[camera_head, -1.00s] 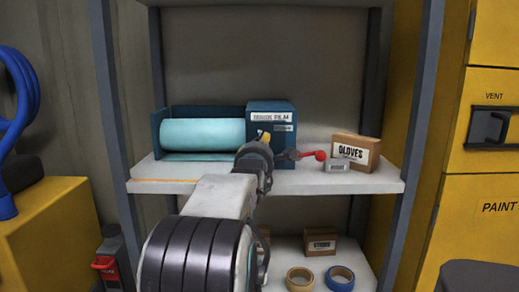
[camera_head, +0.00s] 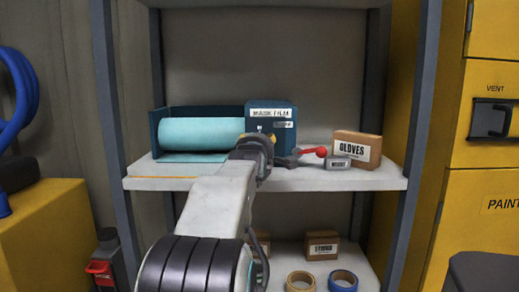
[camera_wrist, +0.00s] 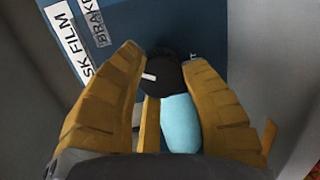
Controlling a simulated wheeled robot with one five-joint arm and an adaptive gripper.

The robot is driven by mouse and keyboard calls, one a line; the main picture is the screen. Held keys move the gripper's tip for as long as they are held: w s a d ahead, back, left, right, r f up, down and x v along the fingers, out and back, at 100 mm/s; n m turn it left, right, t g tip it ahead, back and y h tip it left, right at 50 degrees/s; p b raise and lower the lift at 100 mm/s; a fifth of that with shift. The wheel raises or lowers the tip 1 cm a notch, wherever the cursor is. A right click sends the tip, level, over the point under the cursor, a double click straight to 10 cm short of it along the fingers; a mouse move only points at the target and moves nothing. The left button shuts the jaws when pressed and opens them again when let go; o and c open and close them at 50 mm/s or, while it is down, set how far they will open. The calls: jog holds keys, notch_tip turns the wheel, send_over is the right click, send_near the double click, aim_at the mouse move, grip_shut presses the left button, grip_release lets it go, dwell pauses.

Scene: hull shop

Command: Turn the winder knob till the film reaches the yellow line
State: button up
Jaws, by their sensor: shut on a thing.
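The dark blue film box (camera_head: 284,125), labelled MASK FILM, stands on the upper shelf with the light blue film roll (camera_head: 200,132) to its left. A light blue strip of film (camera_head: 190,158) shows below the roll. The yellow line (camera_head: 165,177) lies nearer the shelf's front edge, with white shelf between it and the film. My gripper (camera_wrist: 160,60) is shut on the black winder knob (camera_wrist: 162,76), which has a white mark. In the head view my arm hides the knob. A light blue piece (camera_wrist: 180,125) shows beyond the fingers.
A lever with a red ball (camera_head: 321,152) sticks out right of the box, close to my wrist. A small grey box (camera_head: 337,163) and a GLOVES carton (camera_head: 357,149) stand beside it. Tape rolls (camera_head: 343,281) and a carton (camera_head: 322,244) are on the lower shelf.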

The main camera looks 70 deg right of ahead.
jog(key=shift+w+r, duration=0.1)
dwell(0.3)
jog(key=o, duration=1.2)
jog(key=v, duration=1.2)
